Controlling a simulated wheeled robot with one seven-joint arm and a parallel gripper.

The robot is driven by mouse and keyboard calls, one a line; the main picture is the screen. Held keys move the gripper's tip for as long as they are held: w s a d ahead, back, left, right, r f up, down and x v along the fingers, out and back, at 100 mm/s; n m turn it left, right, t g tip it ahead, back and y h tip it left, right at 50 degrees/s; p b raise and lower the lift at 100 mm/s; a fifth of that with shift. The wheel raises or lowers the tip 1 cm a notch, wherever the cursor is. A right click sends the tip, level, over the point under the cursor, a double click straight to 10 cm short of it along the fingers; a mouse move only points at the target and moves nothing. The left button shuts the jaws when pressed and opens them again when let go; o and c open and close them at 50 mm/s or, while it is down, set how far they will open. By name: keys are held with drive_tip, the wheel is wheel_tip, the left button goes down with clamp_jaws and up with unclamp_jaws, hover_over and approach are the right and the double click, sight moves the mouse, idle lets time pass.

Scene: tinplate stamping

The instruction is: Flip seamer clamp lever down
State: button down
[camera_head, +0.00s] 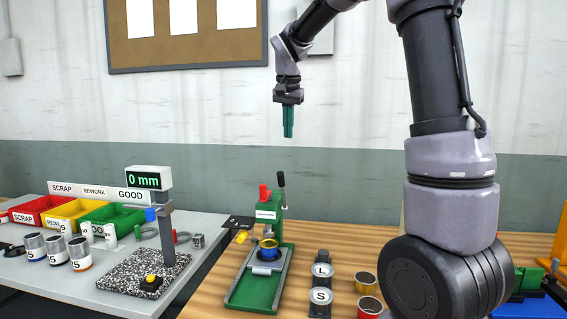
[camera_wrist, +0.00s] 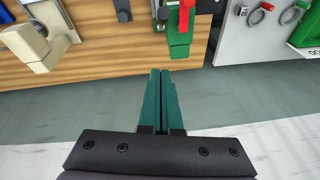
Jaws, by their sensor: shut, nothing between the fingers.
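The green seamer (camera_head: 268,229) stands on the wooden bench, with a gold-and-blue can (camera_head: 269,249) in it. A thin lever with a black knob (camera_head: 281,179) stands upright at its top right. A red handle (camera_head: 265,193) stands up at its top left. In the wrist view the red handle (camera_wrist: 185,14) and black knob (camera_wrist: 163,13) show at the top, beyond my fingertips. My gripper (camera_head: 288,134), with teal fingers, points down high above the seamer and is apart from it. Its fingers (camera_wrist: 161,72) are together and empty.
A gauge (camera_head: 150,179) reading 0 mm stands on the grey table at left, near red, yellow and green bins (camera_head: 112,218). Blocks marked L and S (camera_head: 320,297) and open cans (camera_head: 366,283) are right of the seamer. The air around my gripper is clear.

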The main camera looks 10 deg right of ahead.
drive_tip(key=shift+s+a+f, duration=0.1)
drive_tip(key=shift+a+f, duration=0.1)
drive_tip(key=shift+f, duration=1.7)
drive_tip(key=shift+w+a+f, duration=0.1)
drive_tip(key=shift+a+f, duration=0.15)
drive_tip(key=shift+f, duration=1.7)
drive_tip(key=shift+s+a+f, duration=0.1)
drive_tip(key=shift+a+f, duration=0.1)
drive_tip(key=shift+f, duration=1.7)
